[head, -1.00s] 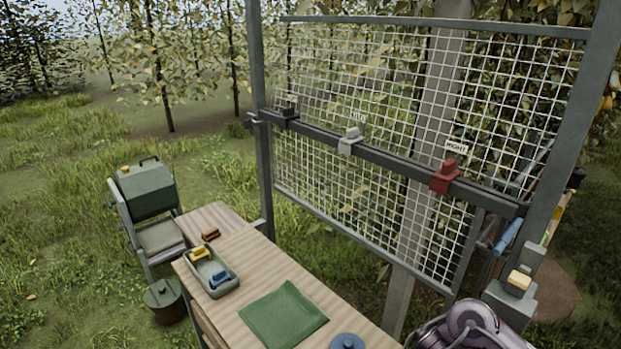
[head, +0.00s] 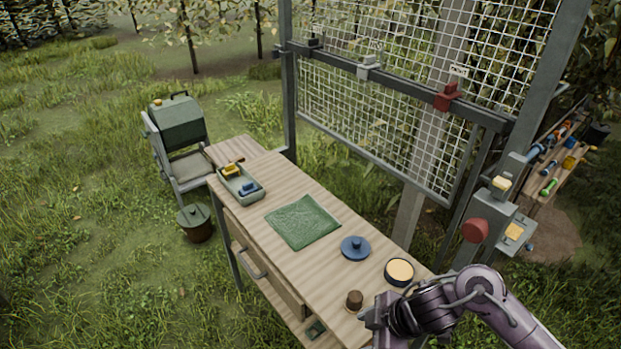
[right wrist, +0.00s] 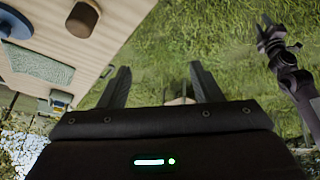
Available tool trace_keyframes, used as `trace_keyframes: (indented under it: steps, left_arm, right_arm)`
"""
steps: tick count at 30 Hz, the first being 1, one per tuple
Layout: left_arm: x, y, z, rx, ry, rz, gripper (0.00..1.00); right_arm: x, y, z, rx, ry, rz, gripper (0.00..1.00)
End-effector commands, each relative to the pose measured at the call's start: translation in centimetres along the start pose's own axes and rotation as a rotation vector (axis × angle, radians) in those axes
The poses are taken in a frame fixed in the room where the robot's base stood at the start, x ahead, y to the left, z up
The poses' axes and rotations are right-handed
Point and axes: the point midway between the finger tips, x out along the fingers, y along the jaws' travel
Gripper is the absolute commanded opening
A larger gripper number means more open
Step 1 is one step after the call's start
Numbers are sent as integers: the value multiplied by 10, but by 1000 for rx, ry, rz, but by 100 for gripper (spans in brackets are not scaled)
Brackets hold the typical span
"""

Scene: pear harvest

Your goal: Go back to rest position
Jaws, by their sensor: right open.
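My right gripper (head: 372,322) is beside the front edge of the wooden bench (head: 305,270) in the head view, near a small brown knob-like piece (head: 354,299). In the right wrist view the right gripper's (right wrist: 160,70) two dark fingers stand wide apart with nothing held between them; grass shows behind. A dark arm end, apparently my left gripper (right wrist: 277,38), shows at the right of the right wrist view, over grass and away from the bench. Its jaw opening is unclear. The left arm is out of the head view.
On the bench are a green cloth (head: 302,221), a blue lid (head: 355,247), a round cream-topped dish (head: 399,271) and a tray (head: 233,193) with yellow and blue pieces. A mesh frame (head: 390,120) rises behind. A post with a red knob (head: 474,230) stands right. Grass lies left.

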Motion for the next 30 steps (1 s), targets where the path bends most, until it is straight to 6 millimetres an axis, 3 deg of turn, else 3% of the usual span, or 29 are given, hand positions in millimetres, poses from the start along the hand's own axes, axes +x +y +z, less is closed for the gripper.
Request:
trace_keyframes:
  steps: [9, 13, 20, 30]
  left_arm:
    - [0, 0, 6, -1, -9, 0, 36]
    - [0, 1, 12, -1, -19, 1, 36]
    - [0, 2, 16, -1, -25, 2, 36]
    - [0, 1, 12, -1, -19, 1, 36]
  right_arm:
    - [0, 10, -52, 126, 93, 250, 58]
    - [-16, 16, -56, 284, 88, 374, 58]
    - [-52, 5, -16, 650, -29, 484, 58]
    - [-85, -52, 48, 1069, -217, 427, 58]
